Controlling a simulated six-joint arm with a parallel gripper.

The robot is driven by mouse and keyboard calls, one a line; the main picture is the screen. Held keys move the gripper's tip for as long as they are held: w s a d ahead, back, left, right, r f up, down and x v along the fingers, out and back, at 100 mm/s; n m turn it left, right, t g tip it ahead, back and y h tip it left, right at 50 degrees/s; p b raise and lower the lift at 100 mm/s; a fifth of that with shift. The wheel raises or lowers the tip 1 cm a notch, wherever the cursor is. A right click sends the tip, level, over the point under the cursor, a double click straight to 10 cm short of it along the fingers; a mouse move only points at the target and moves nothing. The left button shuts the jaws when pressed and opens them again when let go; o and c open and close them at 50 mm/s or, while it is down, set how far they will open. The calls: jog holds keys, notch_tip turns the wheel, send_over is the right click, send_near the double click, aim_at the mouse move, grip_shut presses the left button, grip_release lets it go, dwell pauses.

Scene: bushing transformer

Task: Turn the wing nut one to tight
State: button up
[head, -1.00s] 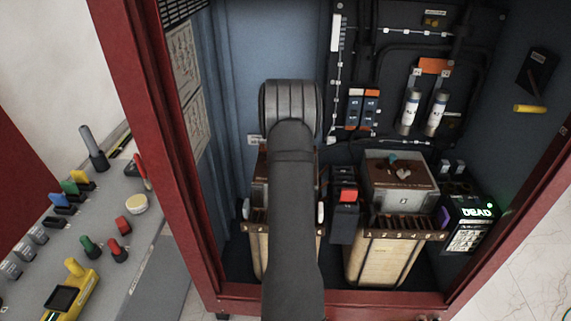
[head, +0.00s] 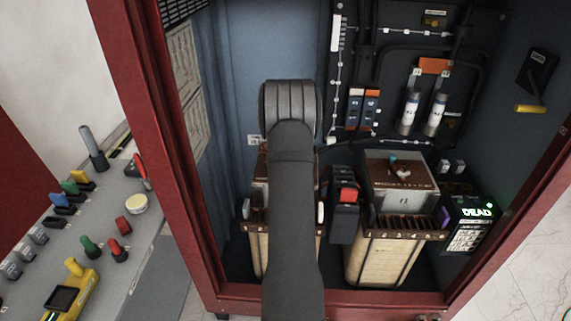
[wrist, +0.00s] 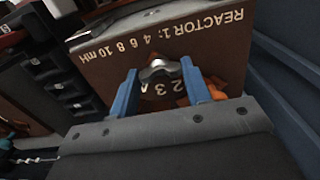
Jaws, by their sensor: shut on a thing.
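In the wrist view, a silver wing nut (wrist: 158,70) sits on the brown top plate (wrist: 105,75) printed "REACTOR 1: 4 6 8 10 mH", with the digits 2 and 3 in front of it. My gripper (wrist: 160,80) has its two blue fingers on either side of the wing nut and is shut on it. The exact contact at the fingertips is hard to see. In the head view my arm covers the gripper, this wing nut and most of the left reactor (head: 255,245).
A second reactor (head: 385,255) with its own wing nut (head: 404,174) stands to the right. A black unit with a red switch (head: 347,195) stands between the two. A lit "DEAD" display (head: 478,212) is at far right. The red cabinet frame (head: 165,150) bounds the left side.

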jog(key=o, duration=1)
jog(key=shift+r, duration=0.1)
notch_tip(320, 180, up, 17)
jog(key=shift+r, duration=0.15)
notch_tip(320, 180, down, 18)
jog(key=shift+r, duration=0.25)
dwell(0.5)
